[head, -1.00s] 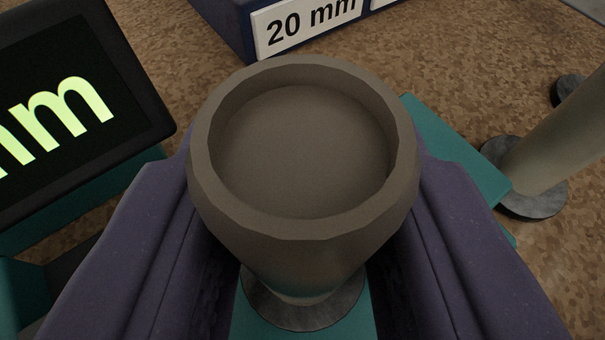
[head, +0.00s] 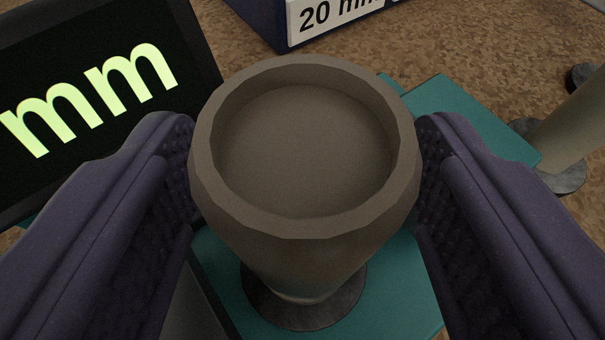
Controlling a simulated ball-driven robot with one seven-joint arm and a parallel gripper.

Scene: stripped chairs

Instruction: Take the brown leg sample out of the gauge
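The brown leg sample (head: 305,150) is in the middle, hollow end up, tapering down to a dark round foot (head: 300,305). The foot appears over the gauge's teal base (head: 405,300); I cannot tell whether it touches. The gauge's dark screen (head: 110,95) shows large green "mm" at the upper left. My gripper (head: 304,160) is open, with one purple finger on each side of the leg. Their textured inner pads are visible, and teal shows between the fingers and the leg's lower part. Contact near the rim is hard to judge.
A dark blue box labelled "20 mm" (head: 335,10) is at the top. Another pale leg with a dark foot (head: 565,150) stands at the right edge. A teal plate (head: 465,110) extends behind my right finger. Brown patterned floor lies beyond.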

